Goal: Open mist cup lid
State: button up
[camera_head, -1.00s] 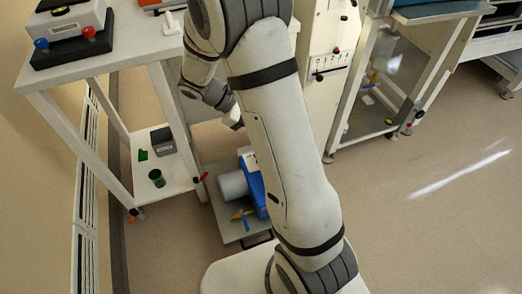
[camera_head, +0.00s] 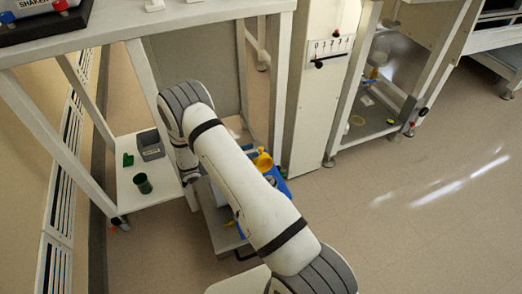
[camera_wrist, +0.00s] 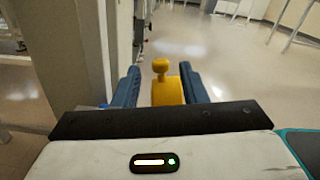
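A yellow piece with a round knob (camera_wrist: 162,68) stands between the two blue fingers of my gripper (camera_wrist: 161,88) in the wrist view. The fingers are apart, with a visible gap at the left of the yellow piece; I cannot tell whether the right finger touches it. A yellow cup-like part (camera_head: 262,160) shows beside my forearm in the head view, above a blue device (camera_head: 278,185). It appears to be the same yellow piece, but I cannot tell cup from lid.
A low shelf (camera_head: 128,202) at left holds a green cup (camera_head: 142,184) and a grey box (camera_head: 150,145). The white table (camera_head: 215,14) overhangs the area. A white cabinet (camera_head: 318,110) stands at right. The floor at right is clear.

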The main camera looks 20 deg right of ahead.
aim_at(261, 147)
jog(key=d+b, duration=0.1)
jog(key=d, duration=0.4)
grip_shut()
dwell(0.3)
